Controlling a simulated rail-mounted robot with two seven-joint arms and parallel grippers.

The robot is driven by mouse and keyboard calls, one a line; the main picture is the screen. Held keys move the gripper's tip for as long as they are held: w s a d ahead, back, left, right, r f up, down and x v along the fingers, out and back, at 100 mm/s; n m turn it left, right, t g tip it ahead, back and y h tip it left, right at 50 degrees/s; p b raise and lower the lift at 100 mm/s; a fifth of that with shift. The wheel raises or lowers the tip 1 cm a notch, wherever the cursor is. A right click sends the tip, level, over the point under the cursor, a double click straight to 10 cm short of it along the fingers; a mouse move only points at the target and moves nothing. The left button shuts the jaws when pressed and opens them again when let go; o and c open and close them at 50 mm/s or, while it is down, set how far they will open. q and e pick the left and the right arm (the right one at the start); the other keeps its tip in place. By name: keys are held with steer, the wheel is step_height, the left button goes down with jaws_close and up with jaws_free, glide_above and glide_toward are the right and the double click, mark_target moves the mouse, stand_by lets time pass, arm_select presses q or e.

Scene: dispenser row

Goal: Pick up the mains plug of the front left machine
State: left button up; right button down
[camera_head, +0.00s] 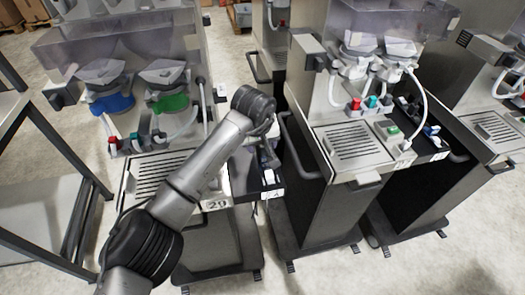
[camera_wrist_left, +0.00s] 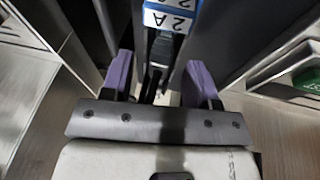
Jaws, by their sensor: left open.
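The front left machine (camera_head: 150,180), with the number 29 on its front, stands left of centre in the head view, partly behind my left arm. My left gripper (camera_wrist_left: 160,88) is open, its two purple fingers spread. In the left wrist view a dark grey plug-like piece (camera_wrist_left: 162,48) sits under a blue part with an upside-down "2 A" label (camera_wrist_left: 170,19), ahead of and between the fingers. I see no finger touching it. In the head view my left wrist bends down over the machine's right side and mostly hides the gripper and this piece. My right gripper is out of view.
Another dispenser (camera_head: 355,150) stands to the right, with a dark handle (camera_head: 300,150) close to my left wrist. A further dispenser (camera_head: 495,130) is at the far right. A grey metal rack (camera_head: 45,200) stands at the left. Bare floor (camera_head: 420,270) lies in front.

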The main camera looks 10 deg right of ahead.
arm_select(q)
steer(key=shift+w+d+f, duration=0.1)
steer(key=shift+w+f, duration=0.1)
steer(key=shift+f, duration=0.4)
jaws_close()
